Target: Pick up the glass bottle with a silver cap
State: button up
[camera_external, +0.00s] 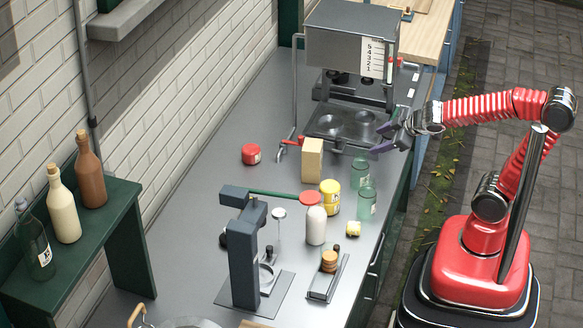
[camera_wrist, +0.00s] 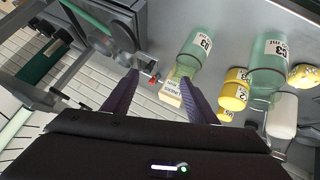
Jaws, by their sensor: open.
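A dark green glass bottle (camera_external: 37,250) with a greyish cap (camera_external: 21,204) stands upright on the green shelf (camera_external: 120,200) at the left. It has a pale label. Two green glass jars (camera_external: 360,173) (camera_external: 366,204) stand on the counter; they also show in the wrist view (camera_wrist: 196,48) (camera_wrist: 268,65), and I cannot make out a silver cap on them. My gripper (camera_external: 381,138) is open with nothing between its purple fingers, above the counter's right edge by the grey machine. Its fingers (camera_wrist: 157,76) also show in the wrist view. The shelf bottle is far from it.
A cream bottle (camera_external: 64,210) and a brown bottle (camera_external: 90,175) share the shelf. On the counter (camera_external: 200,190) stand a tan box (camera_external: 312,160), a red can (camera_external: 251,154), yellow cans (camera_external: 330,198), a white bottle (camera_external: 316,226) and a dark press (camera_external: 243,260). The grey machine (camera_external: 350,40) stands behind.

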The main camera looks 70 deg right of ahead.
jog(key=w, duration=0.1)
jog(key=w+a+n+t+y, duration=0.1)
jog(key=w, duration=0.1)
jog(key=w+a+r+n+t, duration=0.1)
jog(key=shift+w+a, duration=0.15)
jog(key=shift+w, duration=0.25)
jog(key=w+a+n+t+y, duration=0.2)
jog(key=a+y, duration=0.2)
jog(key=a, duration=0.1)
jog(key=n+g+y, duration=0.3)
jog(key=y, duration=0.5)
send_near(322, 196)
jog(key=s+d, duration=0.1)
jog(key=s, duration=0.1)
jog(key=shift+w+d+r, duration=0.15)
jog(key=shift+d+r, duration=0.15)
jog(key=shift+r, duration=0.1)
jog(key=x, duration=0.8)
jog(key=shift+w+a, duration=0.2)
jog(key=shift+w, duration=0.1)
jog(key=shift+f, duration=0.1)
